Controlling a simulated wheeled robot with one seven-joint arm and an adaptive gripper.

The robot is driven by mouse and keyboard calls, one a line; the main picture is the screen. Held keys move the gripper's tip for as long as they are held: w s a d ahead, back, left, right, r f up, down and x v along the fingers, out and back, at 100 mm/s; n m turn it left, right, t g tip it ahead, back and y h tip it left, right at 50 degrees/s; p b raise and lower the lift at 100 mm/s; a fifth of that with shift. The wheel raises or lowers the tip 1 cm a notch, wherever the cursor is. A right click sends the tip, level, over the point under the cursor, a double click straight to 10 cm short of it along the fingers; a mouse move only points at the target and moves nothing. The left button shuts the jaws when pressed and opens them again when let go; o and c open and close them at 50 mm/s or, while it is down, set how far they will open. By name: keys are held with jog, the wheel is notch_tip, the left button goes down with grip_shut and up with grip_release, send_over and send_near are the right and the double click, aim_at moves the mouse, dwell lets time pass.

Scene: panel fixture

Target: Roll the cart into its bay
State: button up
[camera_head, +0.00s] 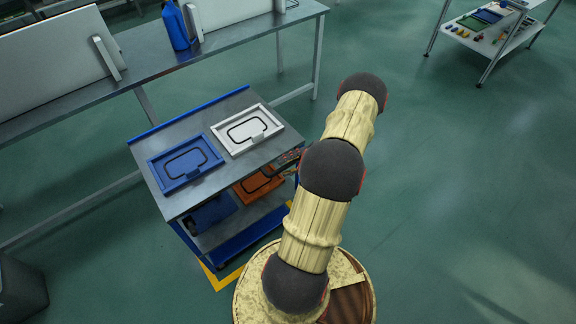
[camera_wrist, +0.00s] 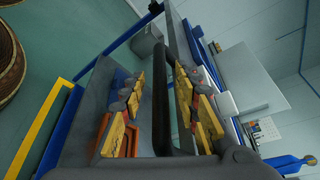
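The cart (camera_head: 176,207) is grey-topped with blue edges and stands beside the long workbench. A blue tray (camera_head: 186,162) and a white tray (camera_head: 247,129) lie on its top, and an orange tray (camera_head: 258,187) is on a lower level. A yellow floor marking (camera_head: 217,281) shows at the cart's near side; the rest is hidden under the cart and my arm. My gripper (camera_wrist: 160,108) is open, with yellow-padded fingers on either side of a dark bar (camera_wrist: 162,85), apparently the cart's handle. Gaps show beside the bar. In the head view my gripper is mostly hidden behind my arm.
The workbench (camera_head: 150,62) runs behind the cart, with panels and a blue bottle (camera_head: 177,25) on it. A grey bin (camera_head: 20,290) stands at lower left. A shelf table (camera_head: 492,38) is far right. The floor on the right is clear.

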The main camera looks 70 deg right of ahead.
jog(key=v, duration=1.2)
dwell(0.4)
